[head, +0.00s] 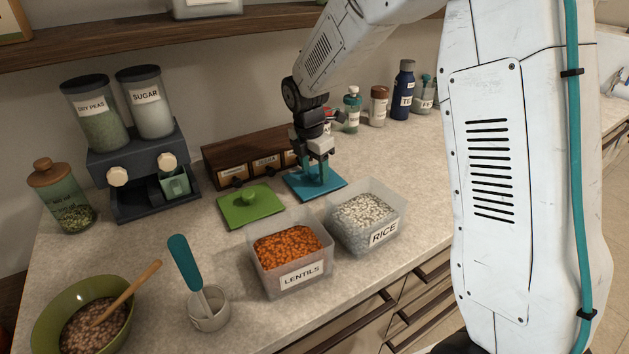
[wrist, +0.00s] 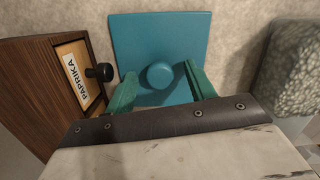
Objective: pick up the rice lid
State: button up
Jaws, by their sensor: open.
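A blue square lid (head: 332,190) with a round knob lies flat on the counter behind the rice container (head: 365,218), which is filled with white grains and has no lid on it. My gripper (head: 321,181) is directly over the blue lid, pointing down. In the wrist view the blue lid (wrist: 188,42) fills the top middle, and its knob (wrist: 160,75) sits between the two green fingers of my gripper (wrist: 158,85). The fingers are apart, with a gap on each side of the knob. A green lid (head: 250,206) with a knob lies to the left.
A wooden drawer box (head: 240,160) stands close behind the lids; its paprika drawer (wrist: 80,75) is near my left finger in the wrist view. The lentils container (head: 290,262) is in front. Bottles (head: 403,90) stand at the back right.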

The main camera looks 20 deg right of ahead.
jog(key=c, duration=1)
jog(key=shift+c, duration=0.2)
jog(key=shift+r, duration=0.15)
